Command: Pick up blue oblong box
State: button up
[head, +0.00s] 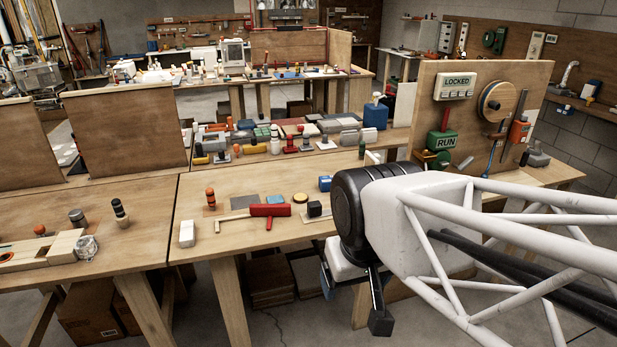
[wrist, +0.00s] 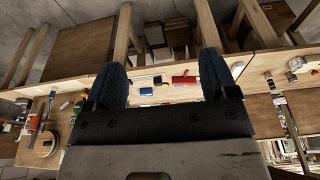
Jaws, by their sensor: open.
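A small blue oblong box (head: 325,183) lies on the near workbench in the head view, just left of my arm's black wrist joint. In the wrist view a blue block (wrist: 146,91), apparently the same box, shows between the fingers and beyond them. My gripper (head: 353,300) hangs in front of the bench's front edge, apart from the box. In the wrist view its two fingers (wrist: 165,72) are wide apart with nothing held between them. The gripper's body is partly hidden by my arm in the head view.
Near the box are a black block (head: 314,208), a round tan disc (head: 300,198) and a red tool (head: 270,210). A white block (head: 187,233) stands further left. Several bottles and boxes crowd the bench's back. An upright panel (head: 470,125) stands at the right.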

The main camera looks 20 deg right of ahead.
jog(key=shift+o, duration=1.1)
jog(key=w+d+r+m+h, duration=0.1)
jog(key=w+d+r+m, duration=0.15)
jog(key=w, duration=0.75)
jog(key=w+d+r+m, duration=0.1)
jog(key=w+r+m, duration=0.15)
jog(key=w, duration=0.75)
jog(key=m+g+h, duration=0.3)
jog(key=m, duration=1.1)
send_over(323, 179)
jog(key=f, duration=2.6)
jog(key=shift+s+a, duration=0.15)
jog(key=shift+s, duration=0.25)
jog(key=shift+w+d+f, duration=0.25)
jog(key=shift+w+f, duration=0.15)
jog(key=shift+f, duration=0.1)
